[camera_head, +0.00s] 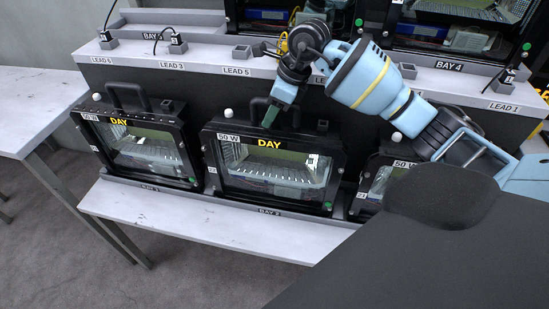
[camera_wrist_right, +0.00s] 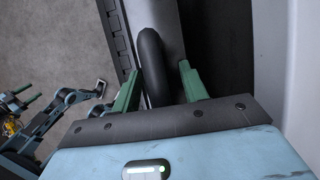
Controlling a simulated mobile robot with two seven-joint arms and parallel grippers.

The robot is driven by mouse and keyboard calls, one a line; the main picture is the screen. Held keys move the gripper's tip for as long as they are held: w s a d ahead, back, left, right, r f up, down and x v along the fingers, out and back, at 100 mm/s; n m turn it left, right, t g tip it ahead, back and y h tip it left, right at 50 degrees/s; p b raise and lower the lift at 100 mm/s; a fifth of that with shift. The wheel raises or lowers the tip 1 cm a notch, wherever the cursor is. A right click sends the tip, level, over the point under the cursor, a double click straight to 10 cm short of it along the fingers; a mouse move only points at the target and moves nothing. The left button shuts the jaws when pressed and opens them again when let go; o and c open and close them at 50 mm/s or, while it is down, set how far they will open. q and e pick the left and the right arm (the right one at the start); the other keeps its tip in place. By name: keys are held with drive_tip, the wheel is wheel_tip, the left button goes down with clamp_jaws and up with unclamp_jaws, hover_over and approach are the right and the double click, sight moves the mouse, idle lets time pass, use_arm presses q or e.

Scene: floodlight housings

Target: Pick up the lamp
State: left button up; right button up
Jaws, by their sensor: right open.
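Three black floodlight lamps with glass fronts and top handles stand in a row: the left lamp (camera_head: 150,150) at BAY 1, the middle lamp (camera_head: 275,175) at BAY 2, and the right lamp (camera_head: 378,185), partly hidden by my right arm. The left and middle lamps read DAY. My right gripper (camera_head: 271,117) reaches down at the middle lamp's handle (camera_head: 256,108). In the right wrist view, its open green fingers (camera_wrist_right: 158,72) stand on either side of a black handle (camera_wrist_right: 153,60), with gaps showing. Part of my left arm (camera_wrist_right: 65,105) shows there; its jaw state is unclear.
A grey ledge (camera_head: 205,55) behind the lamps carries lead sockets, some with black plugs. More lamps stand above it, including one at BAY 4 (camera_head: 470,40). A white table (camera_head: 35,105) is at the left. The light shelf (camera_head: 130,205) before the lamps has clear room.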

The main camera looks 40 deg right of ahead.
clamp_jaws()
idle(0.3)
idle(1.1)
drive_tip(key=shift+w+r, duration=0.15)
drive_tip(key=shift+r, duration=0.1)
